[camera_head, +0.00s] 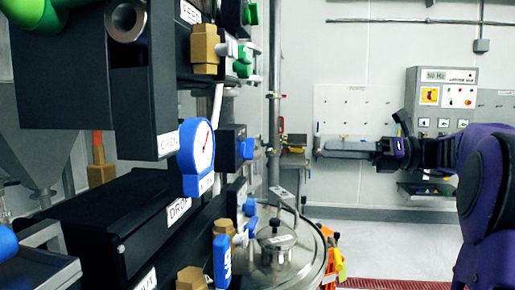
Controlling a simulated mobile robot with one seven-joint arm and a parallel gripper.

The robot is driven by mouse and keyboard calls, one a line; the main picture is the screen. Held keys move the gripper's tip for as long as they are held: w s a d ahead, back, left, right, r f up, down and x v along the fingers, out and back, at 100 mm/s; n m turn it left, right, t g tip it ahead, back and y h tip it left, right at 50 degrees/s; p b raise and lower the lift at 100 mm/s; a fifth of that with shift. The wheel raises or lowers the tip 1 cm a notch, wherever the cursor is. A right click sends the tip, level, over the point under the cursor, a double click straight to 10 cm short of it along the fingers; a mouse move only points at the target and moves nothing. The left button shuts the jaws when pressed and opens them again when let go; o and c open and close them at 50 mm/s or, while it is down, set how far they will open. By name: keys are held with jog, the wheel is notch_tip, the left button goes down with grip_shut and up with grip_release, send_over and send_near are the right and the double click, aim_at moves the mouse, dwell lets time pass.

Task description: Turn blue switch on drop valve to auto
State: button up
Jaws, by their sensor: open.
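The black valve body (130,215) at left has a white label beginning "DRO" (178,210). Several blue handles show near it: a tall one with white marking (222,262) below right, a small one (250,207) and one on a black block (246,148). I cannot tell which is the drop valve's switch, nor its setting.
A steel vessel with a lid (276,240) stands right of the valves. Brass fittings (205,48) and a green knob (250,14) are above. A control panel (440,100) and a white board hang on the back wall. Free space lies between the valves and my arm.

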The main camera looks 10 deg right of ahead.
aim_at(248, 149)
jog(key=b+x, duration=0.1)
jog(key=x, duration=1.5)
jog(key=shift+b, duration=0.3)
jog(key=shift+a, duration=0.1)
grip_shut()
